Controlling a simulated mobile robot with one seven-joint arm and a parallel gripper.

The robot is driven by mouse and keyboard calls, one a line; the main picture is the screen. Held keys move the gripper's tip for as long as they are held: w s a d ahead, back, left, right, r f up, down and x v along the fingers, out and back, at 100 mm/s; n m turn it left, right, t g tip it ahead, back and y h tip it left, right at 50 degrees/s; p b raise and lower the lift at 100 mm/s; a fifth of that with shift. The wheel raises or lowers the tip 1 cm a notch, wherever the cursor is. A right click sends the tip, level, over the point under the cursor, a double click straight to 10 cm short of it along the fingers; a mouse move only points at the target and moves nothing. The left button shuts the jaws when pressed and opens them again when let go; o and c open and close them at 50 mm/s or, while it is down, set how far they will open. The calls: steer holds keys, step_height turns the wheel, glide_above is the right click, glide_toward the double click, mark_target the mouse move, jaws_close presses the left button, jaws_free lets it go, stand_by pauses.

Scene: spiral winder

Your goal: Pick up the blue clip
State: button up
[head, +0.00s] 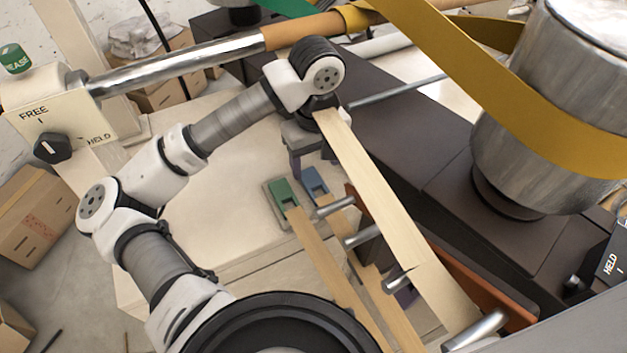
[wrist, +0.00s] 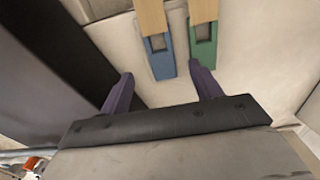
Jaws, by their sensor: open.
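The blue clip (head: 314,180) sits at the end of a wooden strip on the pale surface, and it also shows in the wrist view (wrist: 161,66). The green clip (head: 281,193) is just to its left in the head view and to its right in the wrist view (wrist: 204,52), also on a strip. My gripper (wrist: 160,70) is open and empty, with purple fingers. In the wrist view the blue clip appears between the fingertips, and the right fingertip overlaps the green clip's lower end. In the head view my gripper is above the clips; the exact gap is unclear.
A long pale strip (head: 385,205) passes right of the clips, over metal pegs (head: 361,235). The dark machine bed (head: 430,150) and a steel drum (head: 520,130) with a yellow band (head: 480,90) stand to the right. The pale surface (head: 225,200) left of the clips is clear.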

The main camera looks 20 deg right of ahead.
mark_target(315, 183)
steer(key=shift+w+a+f+p, duration=0.1)
steer(key=shift+f+p, duration=0.95)
steer(key=shift+f, duration=2)
steer(key=shift+c, duration=0.3)
steer(key=c, duration=1)
